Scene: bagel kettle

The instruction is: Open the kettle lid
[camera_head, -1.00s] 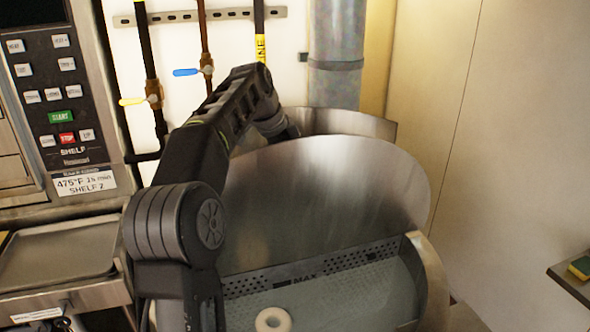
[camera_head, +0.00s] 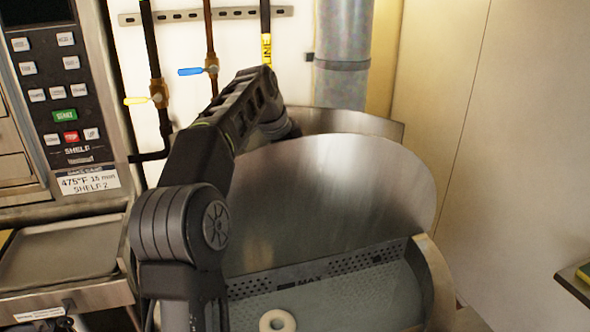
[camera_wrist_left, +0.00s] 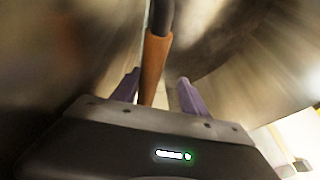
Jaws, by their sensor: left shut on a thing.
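The kettle (camera_head: 437,282) is at the lower middle of the head view, with water and a perforated strip marked MAX inside. Its large rounded metal lid (camera_head: 345,190) stands raised and steep, leaving the water in view. My left arm reaches up along the lid's left side, and its gripper is hidden behind the lid there. In the left wrist view, my left gripper (camera_wrist_left: 158,90) has its purple fingers on either side of an orange-brown handle (camera_wrist_left: 154,65) with a dark upper part, and is shut on it. My right gripper is not in view.
A pale bagel (camera_head: 277,320) floats in the water. An oven panel (camera_head: 65,110) and a metal tray (camera_head: 62,255) are at left. Pipes with valves (camera_head: 158,95) run on the back wall. A small shelf (camera_head: 575,285) juts in at far right.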

